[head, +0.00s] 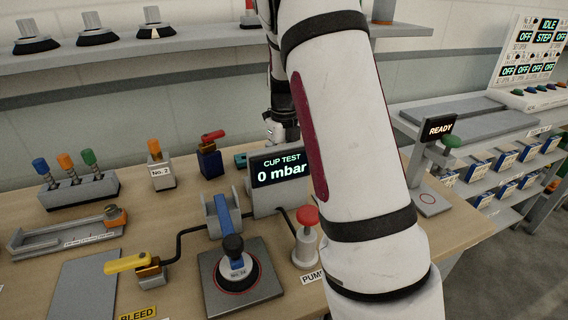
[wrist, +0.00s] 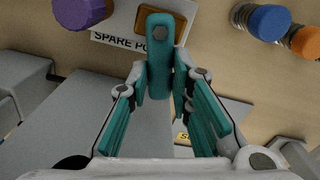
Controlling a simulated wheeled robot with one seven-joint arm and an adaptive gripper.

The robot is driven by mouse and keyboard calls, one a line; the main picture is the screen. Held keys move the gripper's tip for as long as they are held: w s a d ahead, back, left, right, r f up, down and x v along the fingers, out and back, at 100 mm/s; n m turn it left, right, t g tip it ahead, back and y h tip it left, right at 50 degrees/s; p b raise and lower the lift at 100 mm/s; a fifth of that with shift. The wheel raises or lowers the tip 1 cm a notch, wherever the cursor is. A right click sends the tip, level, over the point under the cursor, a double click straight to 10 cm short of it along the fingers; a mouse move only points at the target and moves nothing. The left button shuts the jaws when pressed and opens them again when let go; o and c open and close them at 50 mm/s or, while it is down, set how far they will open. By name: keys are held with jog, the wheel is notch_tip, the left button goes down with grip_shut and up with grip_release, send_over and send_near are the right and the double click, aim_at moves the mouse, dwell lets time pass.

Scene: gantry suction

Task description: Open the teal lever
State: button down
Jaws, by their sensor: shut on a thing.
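In the head view my gripper (head: 272,132) is mostly hidden behind my own arm, at the back of the bench. A small teal piece (head: 240,160) shows there just left of the display; most of the lever is hidden.
A brass block (wrist: 165,14) and a "SPARE PO..." label (wrist: 120,42) lie at the lever's base. A purple knob (wrist: 80,10) is left; blue (wrist: 268,22) and orange knobs are right. In the head view, a red-handled valve (head: 211,155) and the cup-test display (head: 279,170) stand close by.

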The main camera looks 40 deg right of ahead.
jog(key=shift+d, duration=0.1)
jog(key=n, duration=0.2)
jog(key=d+n, duration=0.1)
jog(key=n, duration=0.1)
jog(key=shift+w, duration=0.15)
jog(key=n, duration=0.1)
jog(key=d+n, duration=0.1)
jog(key=n, duration=0.1)
jog(key=shift+w+d+n, duration=0.1)
jog(key=shift+w+n, duration=0.2)
jog(key=n, duration=0.2)
jog(key=w+n, duration=0.1)
jog(key=shift+d+n, duration=0.3)
jog(key=shift+d, duration=0.05)
jog(key=shift+w+d+n+b, duration=0.15)
jog(key=shift+w+n, duration=0.1)
jog(key=shift+n, duration=0.65)
jog(key=shift+w+d+n+b, duration=0.1)
jog(key=shift+w+n+b, duration=0.1)
jog(key=shift+n, duration=0.7)
jog(key=c, duration=1.4)
grip_release()
jog(key=shift+c, duration=0.2)
